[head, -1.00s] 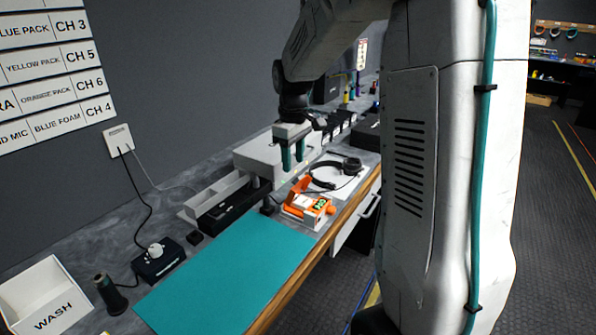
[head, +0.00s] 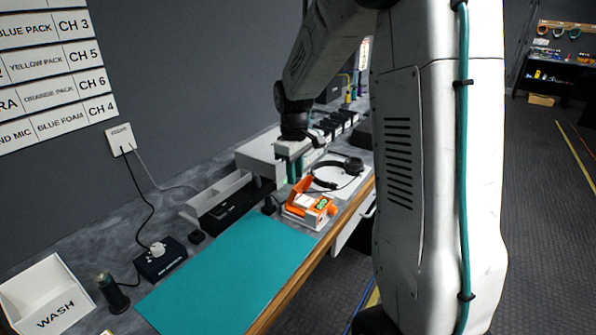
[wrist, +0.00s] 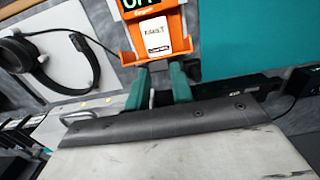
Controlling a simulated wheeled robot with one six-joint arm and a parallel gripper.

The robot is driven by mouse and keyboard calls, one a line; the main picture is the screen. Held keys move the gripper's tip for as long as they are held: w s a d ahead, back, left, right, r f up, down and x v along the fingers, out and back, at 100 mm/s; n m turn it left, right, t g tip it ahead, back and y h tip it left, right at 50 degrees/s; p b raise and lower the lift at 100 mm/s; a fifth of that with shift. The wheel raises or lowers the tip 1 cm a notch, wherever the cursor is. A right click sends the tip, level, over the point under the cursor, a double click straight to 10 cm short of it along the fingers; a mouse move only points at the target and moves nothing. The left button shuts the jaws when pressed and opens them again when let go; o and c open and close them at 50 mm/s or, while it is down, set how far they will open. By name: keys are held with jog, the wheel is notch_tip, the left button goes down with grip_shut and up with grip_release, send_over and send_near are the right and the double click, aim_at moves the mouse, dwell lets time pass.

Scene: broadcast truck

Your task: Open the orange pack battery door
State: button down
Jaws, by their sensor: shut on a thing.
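The orange pack (head: 318,206) lies on the counter beyond the teal mat, its green display facing up. Its orange battery door (head: 299,187) stands raised at a tilt on the side toward my gripper. My gripper (head: 294,180) has teal fingers pointing down at this door. In the wrist view, the pack's display (wrist: 140,3) is at the top, with a white label (wrist: 157,37) below it. My gripper (wrist: 159,70) is shut at the orange lower edge (wrist: 158,57), on the door. The exact contact is partly hidden by the fingers.
A headset (head: 345,170) lies on a white sheet just beyond the pack. A grey box (head: 257,155) stands behind my fingers, and a black tray (head: 235,205) to the left. The teal mat (head: 230,270) is clear.

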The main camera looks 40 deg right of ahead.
jog(key=w+g, duration=0.1)
jog(key=w+a+g+h, duration=0.1)
jog(key=w, duration=0.1)
jog(key=shift+f+g, duration=0.2)
jog(key=shift+g, duration=0.1)
jog(key=shift+a, duration=0.1)
jog(key=c, duration=1.2)
grip_release()
